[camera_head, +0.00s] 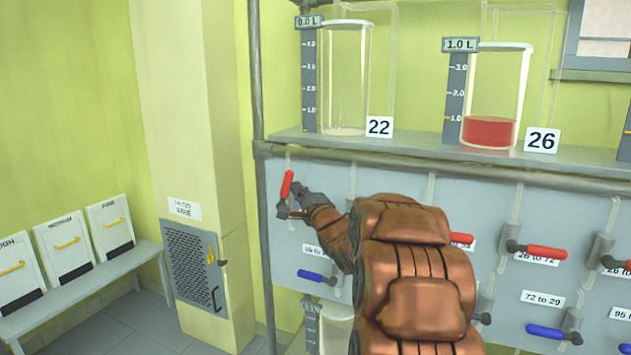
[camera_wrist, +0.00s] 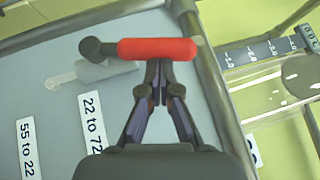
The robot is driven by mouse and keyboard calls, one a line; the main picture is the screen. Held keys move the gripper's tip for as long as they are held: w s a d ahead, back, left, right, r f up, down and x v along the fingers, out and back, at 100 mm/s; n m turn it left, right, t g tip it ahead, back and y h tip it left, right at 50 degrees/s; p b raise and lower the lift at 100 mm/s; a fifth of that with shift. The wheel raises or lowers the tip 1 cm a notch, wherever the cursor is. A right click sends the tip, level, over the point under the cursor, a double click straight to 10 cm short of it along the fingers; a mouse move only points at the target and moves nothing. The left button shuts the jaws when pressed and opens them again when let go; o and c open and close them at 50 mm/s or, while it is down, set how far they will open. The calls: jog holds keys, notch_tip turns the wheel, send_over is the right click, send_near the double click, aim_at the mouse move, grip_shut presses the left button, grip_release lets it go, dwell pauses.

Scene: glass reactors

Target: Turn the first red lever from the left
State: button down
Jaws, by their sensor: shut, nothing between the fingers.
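The first red lever from the left (camera_head: 287,185) is on the grey panel below reactor 22. Its handle stands nearly upright, tilted slightly right at the top. The wrist view shows the red handle (camera_wrist: 157,48) lying across the picture from its dark pivot. My gripper (camera_head: 299,196) is shut and empty, just right of this handle. In the wrist view my gripper's fingertips (camera_wrist: 159,75) are together at the handle's near edge. I cannot tell whether they touch it. My arm hides part of the panel to the right.
Other red levers (camera_head: 547,252) to the right lie roughly horizontal. Blue levers (camera_head: 318,277) sit lower on the panel. Reactor 22 (camera_head: 347,80) is empty; reactor 26 (camera_head: 490,130) holds red liquid. A shelf (camera_head: 400,147) runs above the levers, and a metal post (camera_head: 265,200) stands left.

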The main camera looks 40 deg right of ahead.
jog(key=p, duration=0.2)
jog(key=w+r+n+g+p, duration=0.1)
jog(key=p, duration=0.2)
jog(key=shift+a+r+g+y, duration=0.15)
jog(key=shift+a+g+y, duration=0.15)
jog(key=shift+w+n, duration=0.15)
jog(key=shift+n, duration=0.15)
jog(key=shift+p, duration=0.4)
